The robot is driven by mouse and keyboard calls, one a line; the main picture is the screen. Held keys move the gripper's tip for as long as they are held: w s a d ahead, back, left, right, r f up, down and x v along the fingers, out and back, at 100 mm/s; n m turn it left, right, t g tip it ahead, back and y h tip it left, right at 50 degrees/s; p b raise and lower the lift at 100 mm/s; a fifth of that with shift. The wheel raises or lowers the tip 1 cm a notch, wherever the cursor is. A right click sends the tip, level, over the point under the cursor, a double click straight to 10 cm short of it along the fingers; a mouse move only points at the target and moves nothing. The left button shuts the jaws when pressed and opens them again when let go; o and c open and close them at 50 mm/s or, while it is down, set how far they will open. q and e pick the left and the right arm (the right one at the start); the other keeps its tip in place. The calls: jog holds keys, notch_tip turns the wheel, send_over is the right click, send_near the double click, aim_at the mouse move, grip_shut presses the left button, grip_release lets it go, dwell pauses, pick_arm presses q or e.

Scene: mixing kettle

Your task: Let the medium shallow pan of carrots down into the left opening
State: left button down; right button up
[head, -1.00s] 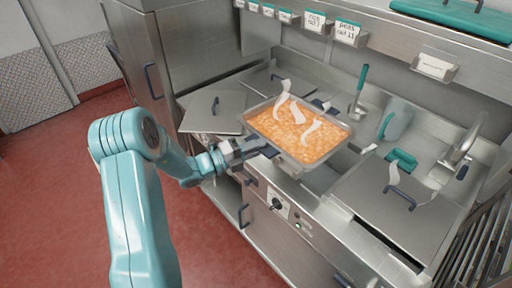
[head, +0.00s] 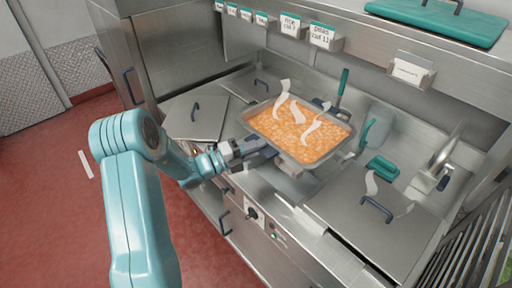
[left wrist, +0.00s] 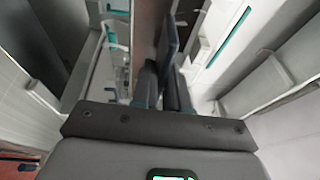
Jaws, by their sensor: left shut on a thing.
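The shallow pan (head: 331,154) is a grey metal tray full of orange diced carrots (head: 292,132), with pale curling wisps above it. It looks about level over the middle of the counter. My left gripper (head: 264,152) is shut on the pan's near left side. In the left wrist view the fingers (left wrist: 163,88) close around a dark upright piece that looks like a handle. I cannot make out the left opening; the pan hides the counter beneath it. My right gripper is not in view.
A grey lid (head: 205,122) lies left of the pan, with another lid (head: 249,92) behind it. A closed lid (head: 350,212) is at right. A green-handled utensil (head: 342,84), a jug (head: 378,130), a green object (head: 382,168) and a tap (head: 440,152) stand behind and right.

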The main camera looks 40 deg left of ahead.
pick_arm(q)
jog(key=shift+w+r, duration=0.1)
jog(key=shift+w, duration=0.1)
jog(key=shift+a, duration=0.1)
jog(key=shift+s+a+f+b, duration=0.1)
jog(key=shift+s+f+b, duration=0.05)
jog(key=shift+f+b, duration=0.35)
jog(key=shift+b, duration=0.1)
notch_tip(320, 180, down, 5)
jog(key=b, duration=0.4)
jog(key=shift+f, duration=0.1)
jog(key=shift+p, duration=0.5)
